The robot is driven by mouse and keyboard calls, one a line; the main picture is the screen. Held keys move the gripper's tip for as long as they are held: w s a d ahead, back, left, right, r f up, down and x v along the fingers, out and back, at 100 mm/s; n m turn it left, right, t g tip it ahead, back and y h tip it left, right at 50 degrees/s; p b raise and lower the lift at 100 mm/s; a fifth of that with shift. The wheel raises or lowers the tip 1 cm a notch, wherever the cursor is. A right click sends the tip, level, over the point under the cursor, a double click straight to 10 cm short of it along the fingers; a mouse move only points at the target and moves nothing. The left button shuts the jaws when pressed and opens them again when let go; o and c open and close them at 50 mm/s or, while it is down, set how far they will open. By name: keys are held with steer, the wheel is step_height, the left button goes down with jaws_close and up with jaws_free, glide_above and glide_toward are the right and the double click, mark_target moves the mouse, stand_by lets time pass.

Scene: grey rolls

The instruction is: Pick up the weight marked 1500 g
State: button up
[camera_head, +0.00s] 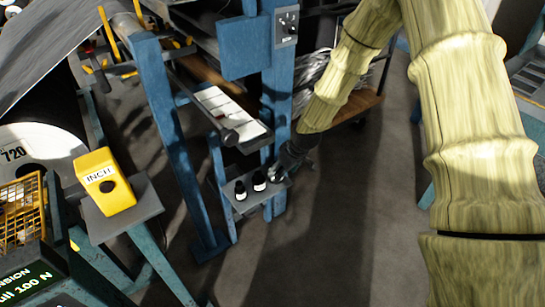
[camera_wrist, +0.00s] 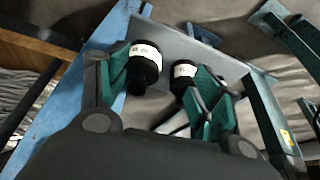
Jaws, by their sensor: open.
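Black weights with white labels stand on a small grey shelf (camera_head: 243,205): one at the left (camera_head: 240,190), one in the middle (camera_head: 259,181), and one at the right (camera_head: 276,175), partly hidden by my gripper. The label markings are too small to read, so I cannot tell which is the 1500 g weight. My gripper (camera_head: 288,160) is at the shelf's right end, close to the right weight. In the wrist view, my green fingers are spread (camera_wrist: 163,82). One weight (camera_wrist: 145,66) shows beside the left finger and another (camera_wrist: 184,73) near the right finger. I see no grip on either.
Blue posts (camera_head: 281,75) of the frame stand behind and beside the shelf. A panel with a white strip (camera_head: 230,112) hangs above it. A yellow box marked INCH (camera_head: 104,182) sits on a stand at the left. Bare floor (camera_head: 325,235) lies right of the shelf.

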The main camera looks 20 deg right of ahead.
steer(key=shift+n, duration=0.3)
steer(key=w+r, duration=0.1)
steer(key=r, duration=0.1)
steer(key=w+d+r, duration=0.1)
steer(key=w+r, duration=0.1)
steer(key=shift+w, duration=0.3)
steer(key=x, duration=0.4)
steer(key=shift+w+a+f, duration=0.15)
steer(key=shift+a+f, duration=0.1)
steer(key=shift+f, duration=0.05)
steer(key=shift+b+x, duration=0.55)
steer(key=shift+x, duration=2.55)
steer(key=shift+w, duration=0.2)
steer(key=shift+a+r, duration=0.1)
jaws_close()
steer(key=shift+w, duration=0.1)
